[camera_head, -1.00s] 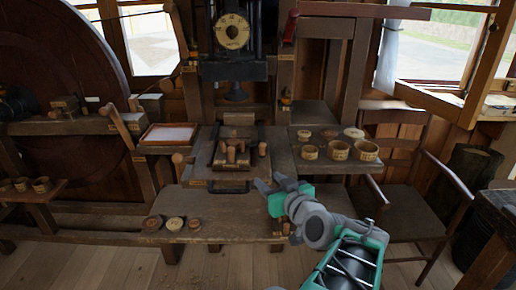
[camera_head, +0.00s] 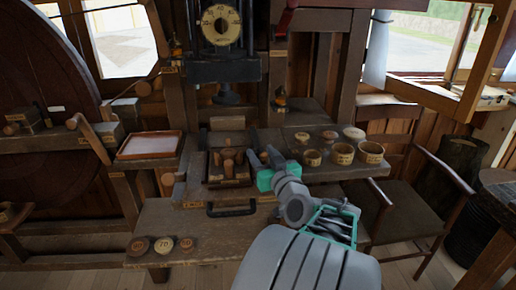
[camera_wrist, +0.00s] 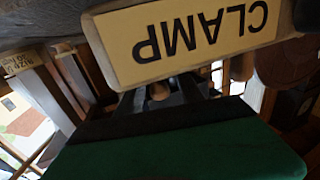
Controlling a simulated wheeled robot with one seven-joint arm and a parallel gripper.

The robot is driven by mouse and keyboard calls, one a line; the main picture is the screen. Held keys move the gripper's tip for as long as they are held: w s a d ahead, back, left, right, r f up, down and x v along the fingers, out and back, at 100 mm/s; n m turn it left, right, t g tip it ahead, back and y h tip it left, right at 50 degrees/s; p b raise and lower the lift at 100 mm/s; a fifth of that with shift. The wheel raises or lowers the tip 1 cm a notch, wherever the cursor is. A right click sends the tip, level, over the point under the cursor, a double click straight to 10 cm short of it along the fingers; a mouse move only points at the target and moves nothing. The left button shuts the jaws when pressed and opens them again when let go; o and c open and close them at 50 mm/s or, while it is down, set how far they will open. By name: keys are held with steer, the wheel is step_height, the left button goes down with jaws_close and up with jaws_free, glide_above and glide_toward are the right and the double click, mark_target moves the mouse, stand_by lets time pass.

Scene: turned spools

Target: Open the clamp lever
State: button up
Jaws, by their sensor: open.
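A pale plate lettered CLAMP (camera_wrist: 185,38) fills the top of the wrist view, upside down and very close. My gripper (camera_head: 269,156) is at the right side of the dark fixture (camera_head: 229,182) on the bench, which holds wooden pegs (camera_head: 228,160). Its jaws are open. In the wrist view a round wooden end (camera_wrist: 160,91) shows between the dark fingers, just below the plate; I cannot tell whether they touch it. Another wooden cylinder (camera_wrist: 242,66) is to its right. I cannot make out the clamp lever's full shape; the plate and gripper hide much of it.
Several turned wooden cups and lids (camera_head: 342,153) stand right of my gripper. A black handle (camera_head: 231,209) is on the front of the bench. Discs (camera_head: 163,245) lie on the lower bench. A shallow tray (camera_head: 150,145) and a knobbed lever (camera_head: 88,137) are left. A chair (camera_head: 408,203) stands right.

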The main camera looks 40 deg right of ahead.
steer(key=shift+x, duration=1.1)
steer(key=shift+s, duration=0.1)
steer(key=shift+c, duration=0.2)
jaws_close()
